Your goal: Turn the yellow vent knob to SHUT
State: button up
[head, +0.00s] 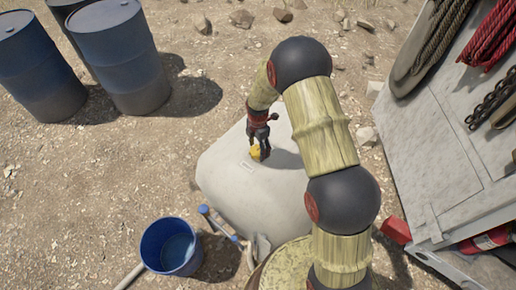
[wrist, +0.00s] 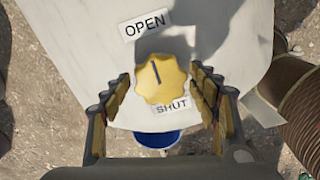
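The yellow vent knob (wrist: 161,82) is lobed and sits on a pale tank (wrist: 82,50). Its black line runs from near its middle up toward the OPEN label (wrist: 145,24). The SHUT label (wrist: 169,106) is below the knob, partly covered by it. My gripper (wrist: 160,72) has one finger on each side of the knob, spread, with narrow gaps visible; I cannot tell whether either finger touches. In the head view my gripper (head: 260,146) points down at the knob (head: 257,154) on the tank (head: 232,182).
A blue bucket (head: 171,246) stands at the tank's lower left, beside a blue-ended pipe (head: 217,222). Blue drums (head: 118,58) stand at the upper left. A grey panel with ropes and chain (head: 440,150) is at the right. The gravel between drums and tank is open.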

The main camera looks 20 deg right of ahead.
jog(key=c, duration=0.9)
jog(key=shift+o, duration=0.2)
